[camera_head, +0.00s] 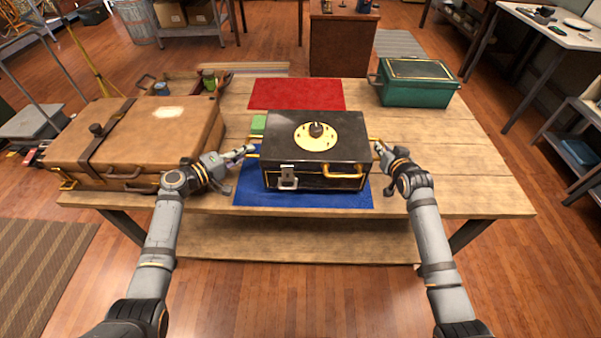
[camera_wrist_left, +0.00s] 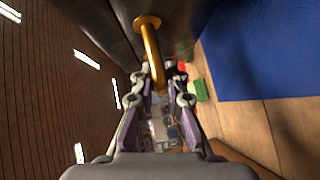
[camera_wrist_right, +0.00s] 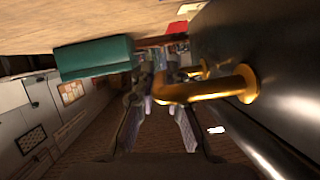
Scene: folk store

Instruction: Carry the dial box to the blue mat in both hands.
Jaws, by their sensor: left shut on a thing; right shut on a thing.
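The dial box (camera_head: 314,152) is black with a round yellow dial on its lid, a front latch and brass side handles. It is over the blue mat (camera_head: 303,195), hiding much of it; I cannot tell whether it touches the mat. The mat also shows in the left wrist view (camera_wrist_left: 245,50). My left gripper (camera_head: 250,150) is shut on the box's left brass handle (camera_wrist_left: 153,50). My right gripper (camera_head: 378,148) is shut on the right brass handle (camera_wrist_right: 215,90). The box looks level.
A brown leather case (camera_head: 140,135) lies at the table's left, close to my left gripper. A green block (camera_head: 258,124) sits just left of the box. A red mat (camera_head: 296,94) lies behind it, and a green box (camera_head: 415,84) stands at back right. The table's right side (camera_head: 460,170) is clear.

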